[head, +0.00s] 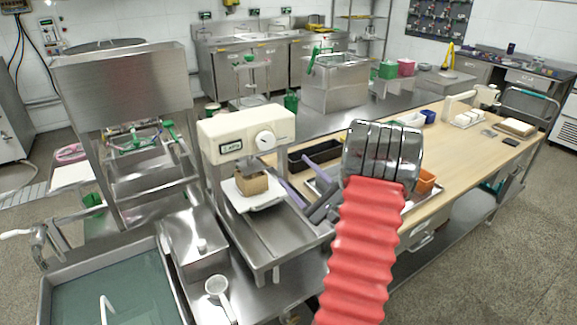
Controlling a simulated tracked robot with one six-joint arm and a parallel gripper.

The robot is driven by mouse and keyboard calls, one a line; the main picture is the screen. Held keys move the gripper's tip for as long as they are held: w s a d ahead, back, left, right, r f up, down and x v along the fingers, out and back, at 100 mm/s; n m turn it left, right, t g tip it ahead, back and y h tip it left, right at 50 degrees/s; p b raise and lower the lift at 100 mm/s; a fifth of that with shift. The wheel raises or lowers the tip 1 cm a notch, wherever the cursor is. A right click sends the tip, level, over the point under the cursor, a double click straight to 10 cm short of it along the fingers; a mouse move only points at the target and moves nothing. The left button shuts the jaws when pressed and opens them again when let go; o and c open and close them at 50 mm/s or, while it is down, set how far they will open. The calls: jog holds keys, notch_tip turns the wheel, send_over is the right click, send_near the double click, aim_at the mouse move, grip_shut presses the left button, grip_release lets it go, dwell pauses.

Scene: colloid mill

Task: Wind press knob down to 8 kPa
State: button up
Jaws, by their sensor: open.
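The press (246,134) is a cream box-shaped head on a metal stand, left of centre. Its round white knob (265,140) has a dark mark and sits on the right of the front face. A small dark display (231,146) with green figures is left of the knob, too small to read. A tan block (251,183) sits on a white tray under the press head. My gripper (292,171), with lavender fingers, is open, below and to the right of the knob, apart from it. My red-sleeved arm hides part of the bench behind it.
A wooden bench (455,145) extends right, with a black tray (314,154) and an orange bin (426,181) near my arm. A metal sink (60,285) and a white scoop (217,288) are at front left. Open floor lies at right.

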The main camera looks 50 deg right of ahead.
aim_at(267, 142)
jog(key=a+r, duration=0.3)
jog(key=r, duration=0.6)
jog(key=f+m+g, duration=0.1)
jog(key=m, duration=0.1)
jog(key=f+m+g+h, duration=0.1)
jog(key=m+g, duration=0.1)
jog(key=m, duration=0.1)
jog(key=f+m+g+h, duration=0.1)
jog(key=m, duration=0.1)
jog(key=shift+s+d+f+m+g, duration=0.25)
jog(key=shift+f+m+g, duration=0.05)
jog(key=shift+m, duration=0.1)
jog(key=shift+w, duration=0.1)
jog(key=x, duration=1.3)
jog(key=shift+w+d, duration=0.2)
jog(key=shift+w, duration=0.1)
jog(key=shift+r, duration=0.1)
jog(key=c, duration=1)
